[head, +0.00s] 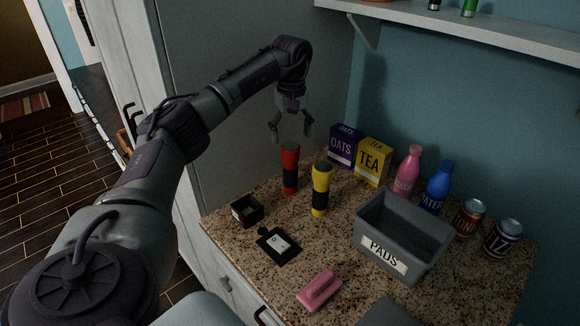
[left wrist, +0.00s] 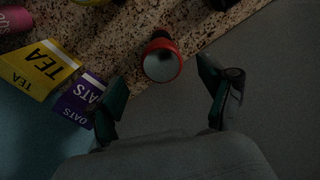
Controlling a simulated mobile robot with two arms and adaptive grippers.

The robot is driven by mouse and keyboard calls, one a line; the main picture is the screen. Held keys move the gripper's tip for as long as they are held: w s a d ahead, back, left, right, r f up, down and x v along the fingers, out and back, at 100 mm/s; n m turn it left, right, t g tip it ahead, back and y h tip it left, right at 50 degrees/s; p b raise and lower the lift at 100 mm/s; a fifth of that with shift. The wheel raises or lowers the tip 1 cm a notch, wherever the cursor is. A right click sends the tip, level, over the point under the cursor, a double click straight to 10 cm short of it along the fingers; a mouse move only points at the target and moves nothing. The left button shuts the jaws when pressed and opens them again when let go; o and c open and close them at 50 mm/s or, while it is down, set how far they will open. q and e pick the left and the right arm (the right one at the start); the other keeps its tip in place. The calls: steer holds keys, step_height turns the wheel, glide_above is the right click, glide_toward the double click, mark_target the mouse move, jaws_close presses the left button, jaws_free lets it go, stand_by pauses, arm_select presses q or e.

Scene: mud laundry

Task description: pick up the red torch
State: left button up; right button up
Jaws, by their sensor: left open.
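The red torch (head: 290,168) stands upright on the granite counter, red with a black grip band, left of the yellow torch (head: 320,188). In the left wrist view the red torch (left wrist: 162,61) shows its round lens end, ahead of the fingertips and roughly between their lines. My left gripper (head: 291,137) is open and empty above the red torch, pointing down; its two fingers also show in the left wrist view (left wrist: 160,92). I cannot tell the exact gap between fingertips and torch. My right gripper is not in view.
The oats box (head: 343,146) and tea box (head: 373,161) stand behind the torches, with bottles and cans to the right. A grey cabinet wall (head: 230,130) rises close left.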

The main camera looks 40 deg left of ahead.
mark_target(291, 146)
arm_select(q)
steer(key=shift+w+f, duration=0.1)
steer(key=shift+f, duration=0.5)
steer(key=f, duration=0.1)
steer(key=f+p, duration=0.1)
steer(key=f, duration=0.1)
steer(key=f+p, duration=0.1)
steer(key=shift+s+f, duration=0.2)
steer(key=shift+s, duration=0.05)
steer(key=shift+w+f, duration=0.1)
steer(key=shift+f, duration=0.2)
steer(key=shift+r, duration=0.1)
jaws_close()
